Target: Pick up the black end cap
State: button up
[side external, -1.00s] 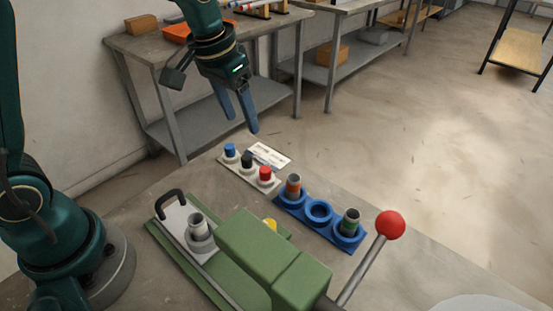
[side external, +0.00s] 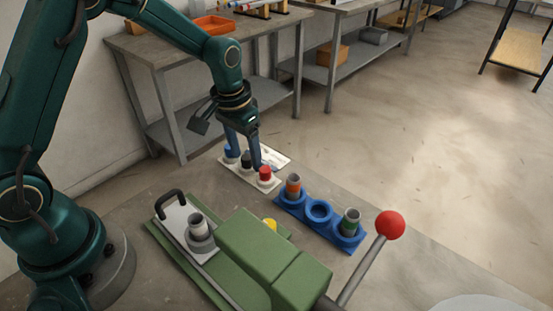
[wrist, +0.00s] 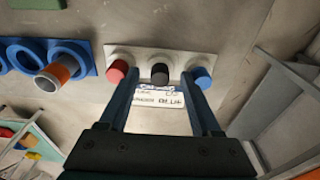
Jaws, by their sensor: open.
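The black end cap (side external: 247,159) stands in the middle of a white holder (side external: 235,173), between a blue cap (side external: 231,151) and a red cap (side external: 265,173). My gripper (side external: 245,160) is open and empty, low over the holder. In the wrist view the black cap (wrist: 160,74) shows between and just beyond my two fingers (wrist: 162,90). The red cap (wrist: 117,72) lies near the left finger and the blue cap (wrist: 201,77) near the right finger. I cannot tell whether the fingers touch any cap.
A printed label (side external: 270,155) lies behind the holder. A blue fixture (side external: 319,226) with an orange-banded tube (side external: 293,187) and a green-banded tube (side external: 350,222) stands to the right. A green press (side external: 260,250) with a red-knobbed lever (side external: 390,225) stands in front.

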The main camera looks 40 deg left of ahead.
aim_at(246, 157)
grip_shut()
jog(key=shift+r, duration=0.1)
notch_tip(246, 157, up, 4)
jog(key=shift+w+f, duration=0.1)
jog(key=s+a+r, duration=0.5)
jog(key=a+r, duration=0.4)
jog(key=a, duration=0.1)
jog(key=shift+s+a, duration=0.2)
jog(key=shift+s, duration=0.05)
